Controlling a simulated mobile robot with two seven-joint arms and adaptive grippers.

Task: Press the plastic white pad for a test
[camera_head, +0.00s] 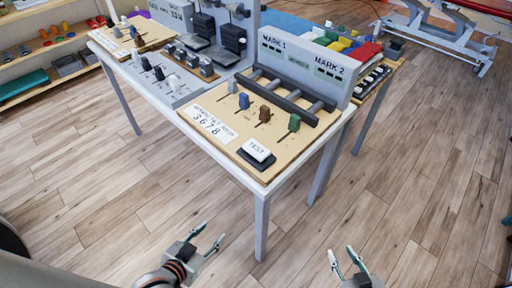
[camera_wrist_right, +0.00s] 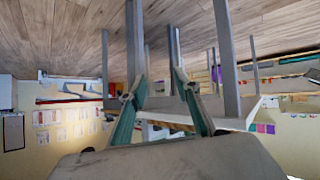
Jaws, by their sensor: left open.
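The white pad (camera_head: 257,150) is marked TEST and sits on a dark base at the near corner of a tan board on the table. My left gripper (camera_head: 208,242) is open and empty, below and in front of the table's near edge. My right gripper (camera_head: 346,262) is open and empty, further right and also away from the table. In the right wrist view, the right gripper's fingers (camera_wrist_right: 157,92) are spread, with table legs beyond them. The pad cannot be made out in that view.
The tan board (camera_head: 218,104) also carries a numbered label (camera_head: 209,123) and several coloured levers. A grey panel (camera_head: 300,65) marked MARK 1 and MARK 2 stands behind. A table leg (camera_head: 262,228) stands below the near corner. The wooden floor (camera_head: 420,200) on the right is clear.

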